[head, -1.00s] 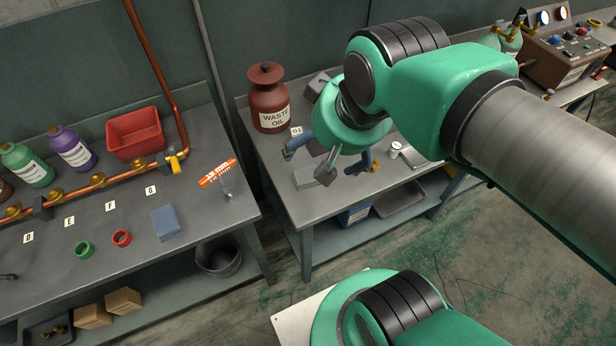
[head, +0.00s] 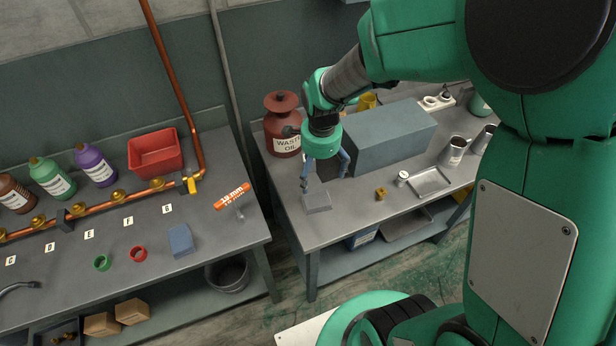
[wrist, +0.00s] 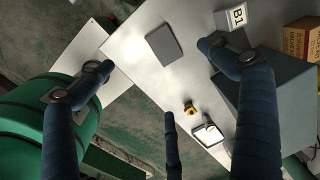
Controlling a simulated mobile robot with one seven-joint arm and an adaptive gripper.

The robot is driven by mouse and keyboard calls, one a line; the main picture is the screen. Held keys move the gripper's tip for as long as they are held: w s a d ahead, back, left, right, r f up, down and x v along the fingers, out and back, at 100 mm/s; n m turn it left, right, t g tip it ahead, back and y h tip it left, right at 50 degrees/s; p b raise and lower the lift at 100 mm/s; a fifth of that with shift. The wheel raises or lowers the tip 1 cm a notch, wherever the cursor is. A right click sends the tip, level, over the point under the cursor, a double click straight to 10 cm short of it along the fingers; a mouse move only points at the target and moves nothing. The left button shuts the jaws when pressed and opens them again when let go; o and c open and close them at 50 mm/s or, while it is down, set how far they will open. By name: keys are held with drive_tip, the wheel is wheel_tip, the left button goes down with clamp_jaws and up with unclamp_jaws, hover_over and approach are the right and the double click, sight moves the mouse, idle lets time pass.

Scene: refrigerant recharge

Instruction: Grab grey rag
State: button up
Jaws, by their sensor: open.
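The grey rag (head: 317,203) is a flat, folded-looking grey block on the near left part of the right bench (head: 300,232). In the wrist view the rag (wrist: 165,44) lies near the top middle, close to the bench corner. My gripper (head: 326,180) is open and empty, pointing down above the bench, just above and slightly behind the rag in the head view. In the wrist view its dark blue fingers (wrist: 160,75) are spread wide, with the rag seen beyond them and apart from them.
A large grey box (head: 390,138) stands right of my gripper, and the red waste oil can (head: 283,130) stands behind it. A small brass fitting (head: 381,193) and a metal tray (head: 430,182) lie to the right. A blue rag (head: 180,240) lies on the left bench.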

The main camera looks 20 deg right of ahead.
drive_tip(key=f, duration=0.1)
drive_tip(key=f+m, duration=0.2)
drive_tip(key=f, duration=0.1)
drive_tip(key=shift+w+d+f+g, duration=0.1)
drive_tip(key=shift+w+d+g, duration=0.15)
drive_tip(key=shift+d+g, duration=0.1)
drive_tip(key=b, duration=0.2)
hover_over(318, 204)
drive_tip(key=shift+w+f, duration=0.1)
drive_tip(key=shift+f, duration=4.2)
drive_tip(key=shift+d+f+b, duration=0.1)
drive_tip(key=shift+f+b, duration=0.65)
drive_tip(key=shift+f, duration=1.9)
drive_tip(key=c, duration=1.2)
